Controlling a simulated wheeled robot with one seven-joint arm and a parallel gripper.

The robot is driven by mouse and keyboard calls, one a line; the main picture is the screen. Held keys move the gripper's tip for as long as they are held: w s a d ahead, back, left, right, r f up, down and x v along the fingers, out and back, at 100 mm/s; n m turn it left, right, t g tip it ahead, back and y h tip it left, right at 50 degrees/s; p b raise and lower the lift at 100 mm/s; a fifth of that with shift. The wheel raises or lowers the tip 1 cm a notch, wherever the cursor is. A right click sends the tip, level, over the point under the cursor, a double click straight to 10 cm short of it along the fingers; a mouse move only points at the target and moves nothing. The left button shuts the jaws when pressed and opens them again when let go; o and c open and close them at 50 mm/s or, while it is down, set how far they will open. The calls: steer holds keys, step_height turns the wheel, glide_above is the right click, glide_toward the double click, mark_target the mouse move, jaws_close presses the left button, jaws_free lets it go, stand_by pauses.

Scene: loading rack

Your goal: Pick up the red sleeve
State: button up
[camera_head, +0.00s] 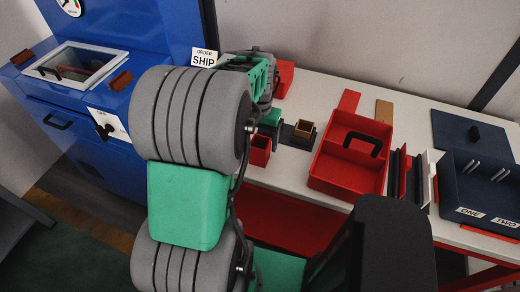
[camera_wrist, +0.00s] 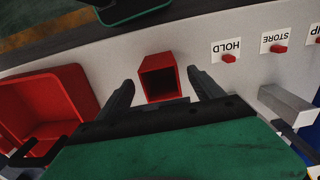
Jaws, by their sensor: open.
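The red sleeve (camera_head: 260,153) is a small, open-topped square tube on the white table, left of the red tray. In the wrist view the sleeve (camera_wrist: 159,78) shows its dark hollow opening and lies between the two fingers as seen from the wrist. My gripper (camera_wrist: 160,77) is open and empty, with one dark finger on each side of the sleeve's outline. I cannot tell how high the fingertips are above it. In the head view my arm hides much of the gripper and the area behind it.
A red tray (camera_head: 318,179) with a black handle stands to the right. A blue cabinet (camera_head: 110,110) stands left; a dark two-bay bin (camera_head: 480,190) right.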

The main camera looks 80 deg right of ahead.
steer(key=f, duration=0.2)
steer(key=f+p, duration=0.1)
steer(key=f, duration=0.2)
steer(key=shift+d+f+p, duration=0.3)
steer(key=c, duration=1.4)
steer(key=shift+r, duration=0.1)
steer(key=shift+c, duration=0.2)
